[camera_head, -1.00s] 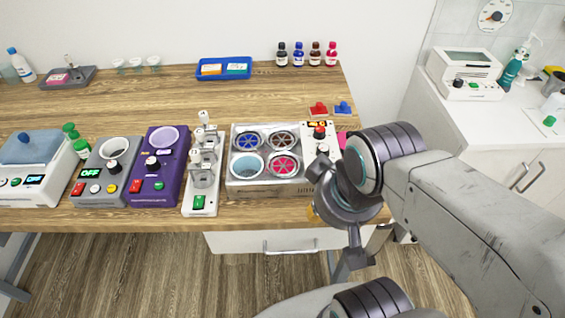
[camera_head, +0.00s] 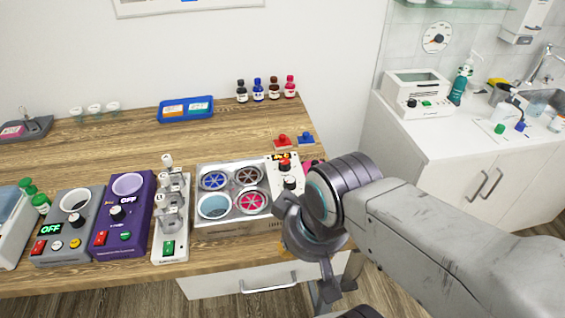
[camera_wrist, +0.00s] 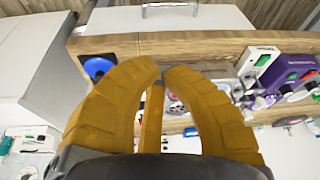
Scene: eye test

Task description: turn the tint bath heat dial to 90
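The tint bath (camera_head: 240,226) is a silvery unit with several round wells, near the table's front edge in the head view. Its white control panel (camera_head: 274,171), at the right end, has a lit display (camera_head: 282,157), too small to read. Below are a red knob (camera_head: 285,165) and a dark knob (camera_head: 289,182); which sets heat I cannot tell. My gripper is just in front of and right of the panel, its fingers mostly hidden in the head view. In the wrist view, my gripper (camera_wrist: 162,71) has its orange fingertips together, with nothing visible between them. The fingers cover much of the bath there.
Left of the bath stand a white stand (camera_head: 170,245), a purple unit (camera_head: 137,190) and a grey unit (camera_head: 82,240). Red (camera_head: 283,140) and blue (camera_head: 306,138) items lie behind the panel. A blue tray (camera_head: 160,120) and small bottles stand further back. The middle of the table is clear.

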